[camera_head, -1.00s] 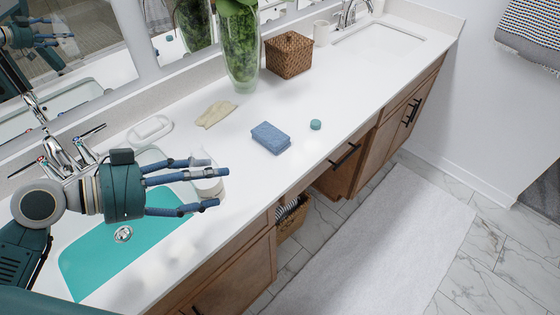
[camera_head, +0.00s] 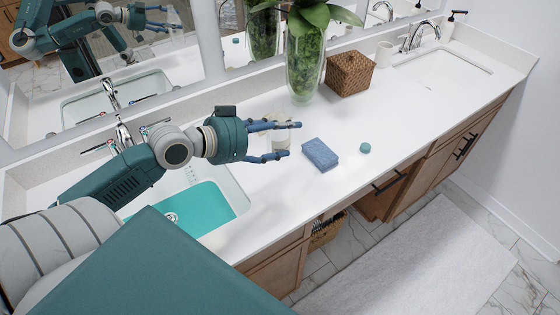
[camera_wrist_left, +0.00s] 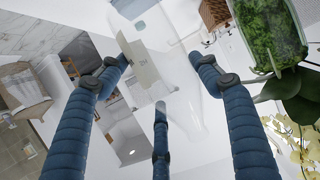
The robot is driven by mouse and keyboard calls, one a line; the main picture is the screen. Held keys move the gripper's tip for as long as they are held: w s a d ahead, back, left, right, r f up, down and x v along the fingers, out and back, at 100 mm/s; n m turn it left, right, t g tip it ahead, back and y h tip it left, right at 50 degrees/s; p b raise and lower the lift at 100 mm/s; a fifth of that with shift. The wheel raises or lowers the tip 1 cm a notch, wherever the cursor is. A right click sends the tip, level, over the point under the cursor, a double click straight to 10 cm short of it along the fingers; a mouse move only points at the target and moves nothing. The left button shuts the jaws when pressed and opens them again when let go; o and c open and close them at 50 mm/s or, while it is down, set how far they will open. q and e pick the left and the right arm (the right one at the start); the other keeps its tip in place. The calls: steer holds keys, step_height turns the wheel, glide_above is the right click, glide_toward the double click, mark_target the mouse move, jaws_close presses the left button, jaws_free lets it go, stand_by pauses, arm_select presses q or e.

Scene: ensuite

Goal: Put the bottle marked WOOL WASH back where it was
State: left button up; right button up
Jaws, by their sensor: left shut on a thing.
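My left gripper (camera_head: 281,141) reaches in from the left over the counter, to the right of the teal-bottomed sink. Its blue fingers are closed around a pale, translucent bottle (camera_head: 281,131), which is partly hidden by them. In the left wrist view the bottle (camera_wrist_left: 188,98) lies between the fingers (camera_wrist_left: 163,100), with a pale label (camera_wrist_left: 143,65) whose words are too small to read. I cannot tell whether the bottle touches the counter. My right gripper is not in view.
A blue sponge (camera_head: 320,153) and a small teal round thing (camera_head: 365,147) lie right of the gripper. Behind stand a glass vase with a plant (camera_head: 305,65) and a woven basket (camera_head: 350,73). The near sink (camera_head: 205,210) is left. The right-hand counter (camera_head: 430,105) is clear.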

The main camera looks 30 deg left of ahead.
mark_target(280, 162)
arm_select(q)
step_height(280, 162, down, 5)
steer(key=shift+f, duration=2.55)
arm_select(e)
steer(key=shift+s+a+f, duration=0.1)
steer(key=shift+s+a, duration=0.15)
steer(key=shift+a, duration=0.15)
arm_select(q)
steer(key=shift+f, duration=0.1)
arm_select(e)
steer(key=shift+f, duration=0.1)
arm_select(q)
steer(key=shift+f+b, duration=0.15)
steer(key=shift+b, duration=0.2)
steer(key=o, duration=1.3)
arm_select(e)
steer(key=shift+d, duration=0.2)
arm_select(q)
steer(key=shift+r+p, duration=0.3)
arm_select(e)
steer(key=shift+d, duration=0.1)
